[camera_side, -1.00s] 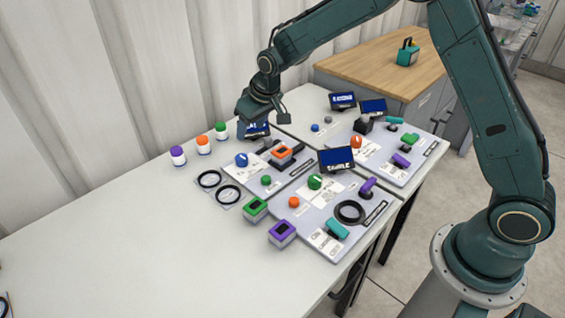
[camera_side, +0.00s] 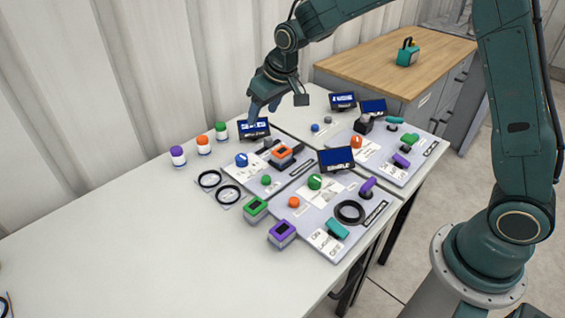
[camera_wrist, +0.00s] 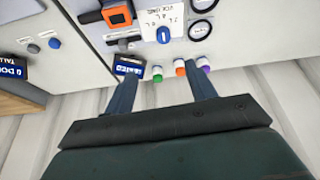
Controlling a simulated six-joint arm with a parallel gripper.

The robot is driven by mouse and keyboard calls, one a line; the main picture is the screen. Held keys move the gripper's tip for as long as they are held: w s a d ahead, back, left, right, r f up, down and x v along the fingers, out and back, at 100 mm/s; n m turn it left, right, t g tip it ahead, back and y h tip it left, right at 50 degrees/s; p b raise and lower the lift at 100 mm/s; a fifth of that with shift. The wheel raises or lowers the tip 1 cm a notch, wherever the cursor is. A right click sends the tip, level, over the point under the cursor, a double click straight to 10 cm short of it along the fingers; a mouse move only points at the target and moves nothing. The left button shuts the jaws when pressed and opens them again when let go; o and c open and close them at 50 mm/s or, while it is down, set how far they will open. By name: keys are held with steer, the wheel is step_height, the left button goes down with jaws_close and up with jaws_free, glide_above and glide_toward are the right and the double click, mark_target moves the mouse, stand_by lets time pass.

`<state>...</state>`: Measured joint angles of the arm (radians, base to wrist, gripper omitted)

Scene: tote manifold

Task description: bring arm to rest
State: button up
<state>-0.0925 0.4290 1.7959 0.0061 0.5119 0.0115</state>
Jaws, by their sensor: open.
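My gripper (camera_side: 264,104) is above the back of the white table (camera_side: 130,235) in the side view, over a small blue-lit display (camera_side: 254,128). Its two fingers point down and are apart, with nothing held. In the wrist view my gripper (camera_wrist: 165,90) shows both fingers spread. Between and beyond them are white-bodied pieces with a green top (camera_wrist: 157,73), an orange top (camera_wrist: 180,67) and a purple top (camera_wrist: 203,64). The display (camera_wrist: 129,65) shows by the left finger.
Panels with knobs, handles and tilted displays (camera_side: 336,160) fill the table's right half. Green (camera_side: 255,208) and purple (camera_side: 282,233) blocks and black rings (camera_side: 229,194) lie in front. A wooden-topped cabinet (camera_side: 440,55) stands behind.

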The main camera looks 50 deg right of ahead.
steer(key=s+d+r, duration=0.2)
steer(key=s+r, duration=0.6)
steer(key=s, duration=0.1)
steer(key=s+d+r, duration=0.1)
steer(key=s, duration=1.1)
steer(key=s+d+r+t, duration=0.1)
steer(key=s+r, duration=0.1)
steer(key=s, duration=1.1)
steer(key=shift+s+d+r+m, duration=0.2)
steer(key=shift+d+m, duration=0.15)
steer(key=shift+m, duration=0.05)
